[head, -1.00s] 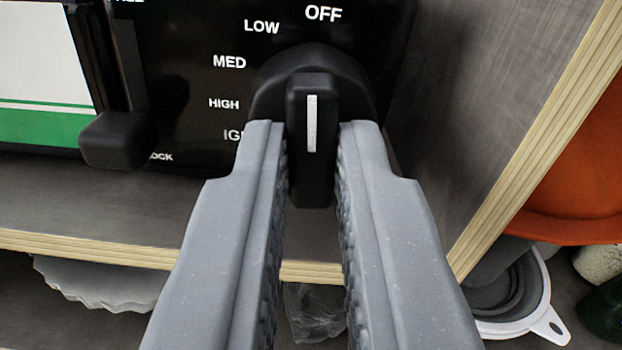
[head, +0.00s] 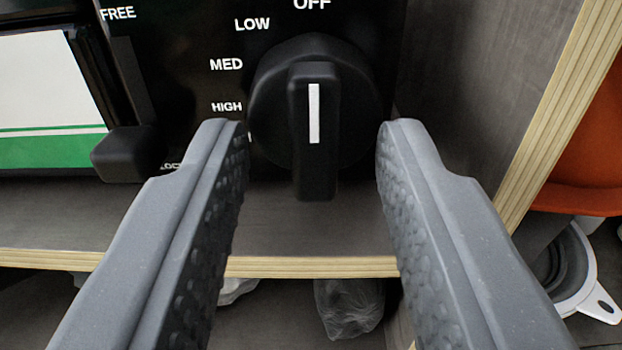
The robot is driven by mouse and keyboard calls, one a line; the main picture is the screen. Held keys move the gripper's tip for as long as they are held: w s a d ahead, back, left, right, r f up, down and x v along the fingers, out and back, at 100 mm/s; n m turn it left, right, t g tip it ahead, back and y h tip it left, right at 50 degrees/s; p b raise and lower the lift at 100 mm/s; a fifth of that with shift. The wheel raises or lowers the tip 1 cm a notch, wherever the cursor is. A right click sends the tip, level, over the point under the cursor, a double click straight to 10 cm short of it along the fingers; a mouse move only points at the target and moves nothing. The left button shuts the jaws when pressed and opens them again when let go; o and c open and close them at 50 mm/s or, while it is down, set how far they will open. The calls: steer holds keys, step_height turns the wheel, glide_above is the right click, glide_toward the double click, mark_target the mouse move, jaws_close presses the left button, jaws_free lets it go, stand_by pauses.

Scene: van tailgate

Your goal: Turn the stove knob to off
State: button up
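The stove knob (head: 313,155) is a black round dial with a raised grip bar and a white line. The bar stands upright and its white line points up at the OFF label (head: 312,5). The LOW, MED and HIGH labels run down the black panel (head: 190,90) to the knob's left. My gripper (head: 310,135) is wide open, with one grey finger on each side of the knob. Both fingers are clear of the grip bar.
A black lever (head: 124,153) marked FREE and LOCK sits left of the knob. A grey side wall (head: 470,90) with a pale plywood edge stands close on the right. Below the shelf edge are a plastic bag (head: 350,305) and a white-rimmed funnel (head: 585,280). Something orange is at far right.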

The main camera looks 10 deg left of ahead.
steer(key=shift+s, duration=0.1)
steer(key=s+d, duration=0.1)
steer(key=s, duration=1.2)
steer(key=shift+s+d, duration=0.15)
steer(key=shift+s, duration=0.15)
